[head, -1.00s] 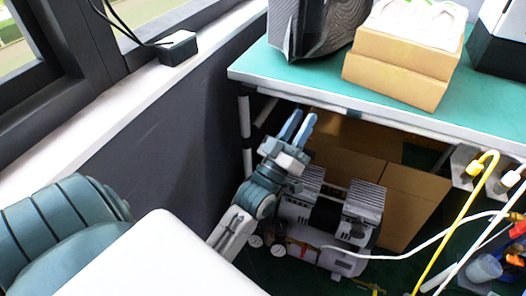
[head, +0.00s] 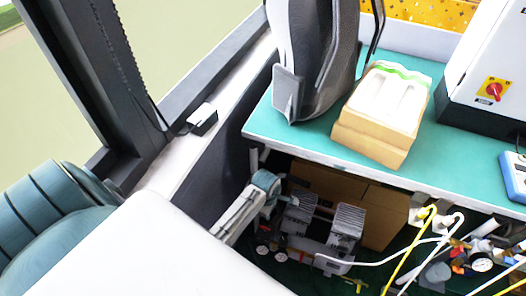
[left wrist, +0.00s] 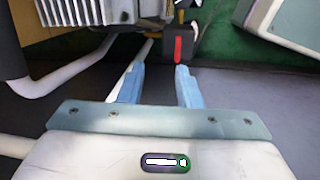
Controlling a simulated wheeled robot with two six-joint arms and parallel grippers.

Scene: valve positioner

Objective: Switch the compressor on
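The compressor (head: 325,225) sits on the floor under the green-topped table, with two grey finned blocks and round gauges at its left. In the left wrist view, part of its finned body (left wrist: 75,10) shows at the top left. A dark box with a red switch (left wrist: 178,48) lies just beyond my left gripper (left wrist: 162,72). The gripper's blue fingers are open and apart, with nothing between them; whether they touch the box I cannot tell. In the head view my left arm reaches down beside the compressor, and its fingertips are not clearly visible. My right gripper is not in view.
The table (head: 285,135) overhangs the compressor. Cardboard boxes (head: 385,215) stand behind it. A white hose and a yellow hose (head: 405,260) run at the right. The wall and table leg are close to my left arm. A pale pipe (left wrist: 45,80) crosses the left wrist view.

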